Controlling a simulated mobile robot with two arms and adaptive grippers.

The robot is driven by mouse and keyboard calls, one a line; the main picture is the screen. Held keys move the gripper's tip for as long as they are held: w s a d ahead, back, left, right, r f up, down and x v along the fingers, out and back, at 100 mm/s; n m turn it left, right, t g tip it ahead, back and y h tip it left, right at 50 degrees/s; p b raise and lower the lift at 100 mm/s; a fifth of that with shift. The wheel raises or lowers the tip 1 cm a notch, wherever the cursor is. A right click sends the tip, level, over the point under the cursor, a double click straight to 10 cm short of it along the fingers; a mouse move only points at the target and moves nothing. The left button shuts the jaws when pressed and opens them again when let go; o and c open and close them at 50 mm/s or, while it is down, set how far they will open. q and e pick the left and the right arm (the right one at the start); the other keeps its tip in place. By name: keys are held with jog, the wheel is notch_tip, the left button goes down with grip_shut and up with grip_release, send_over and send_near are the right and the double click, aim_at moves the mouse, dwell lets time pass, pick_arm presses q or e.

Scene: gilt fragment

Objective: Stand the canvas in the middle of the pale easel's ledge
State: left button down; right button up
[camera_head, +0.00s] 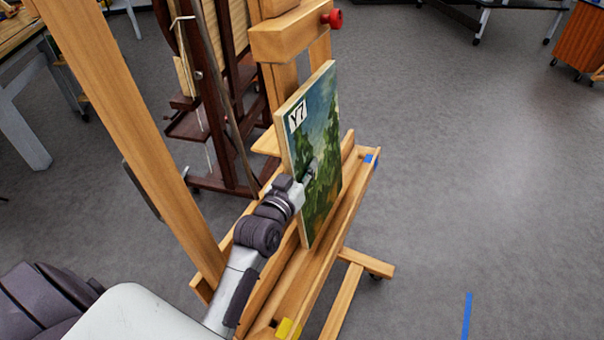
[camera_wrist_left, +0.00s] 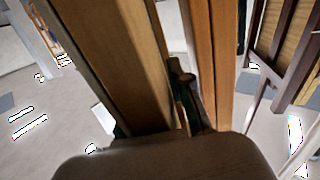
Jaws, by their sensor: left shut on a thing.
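The canvas (camera_head: 322,120), a painted green and blue landscape with a "Y7" label, is upright at the pale easel (camera_head: 140,130). Its lower edge is at the easel's ledge (camera_head: 313,275); I cannot tell whether it rests there. My left gripper (camera_head: 308,174) is shut on the canvas at its near side, with part of the fingers showing over the painted face. In the left wrist view the gripper's finger (camera_wrist_left: 182,82) shows between wooden parts, and most of the grip is hidden. My right gripper is not in view.
A blue mark (camera_head: 371,158) is near the ledge's far end and a yellow mark (camera_head: 288,328) near its close end. A clamp block with a red knob (camera_head: 332,18) is above the canvas. A dark easel (camera_head: 222,100) stands behind.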

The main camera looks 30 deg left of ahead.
pick_arm(q)
jog(key=shift+s+a+f+b, duration=0.1)
jog(key=shift+a+f+b, duration=0.95)
jog(key=shift+f, duration=0.3)
jog(key=c, duration=1)
grip_release()
jog(key=shift+o, duration=0.2)
jog(key=shift+s+f, duration=0.1)
jog(key=shift+f, duration=0.1)
jog(key=s, duration=1.2)
jog(key=shift+r, duration=0.15)
jog(key=shift+d, duration=0.1)
